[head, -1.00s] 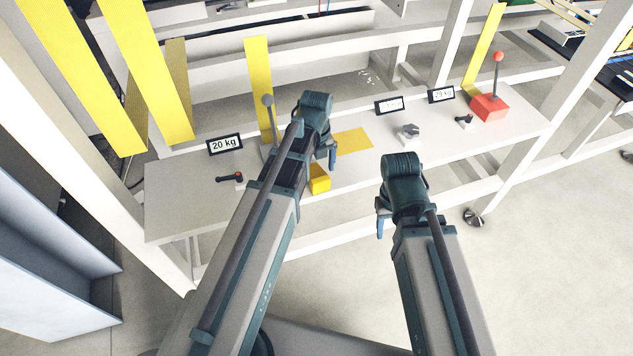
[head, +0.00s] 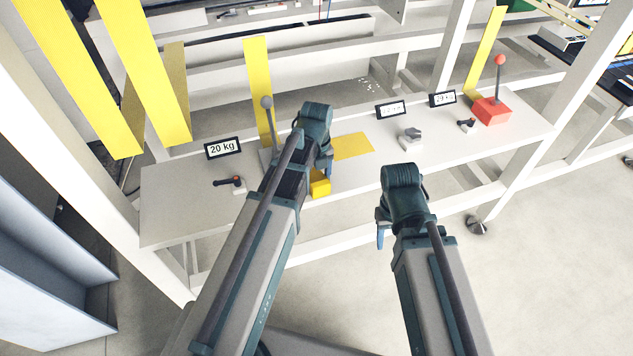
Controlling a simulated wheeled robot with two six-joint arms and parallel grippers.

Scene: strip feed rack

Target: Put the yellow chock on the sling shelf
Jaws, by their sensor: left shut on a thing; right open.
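The yellow chock (head: 320,187) is a small block at the front edge of the white shelf board (head: 190,200), partly covered by my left arm. My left gripper (head: 323,168) is right at the chock and shut on it; the fingertips are mostly hidden by the wrist. The chock appears still down at board level. My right gripper (head: 381,238) is open and empty in front of the board, to the right of the chock. Yellow straps (head: 148,75) hang at the left; I cannot tell which surface is the sling shelf.
A yellow patch (head: 353,146) lies on the board behind the chock. A grey-knobbed lever (head: 267,104) stands behind my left arm. A red box with a lever (head: 492,110) stands right.

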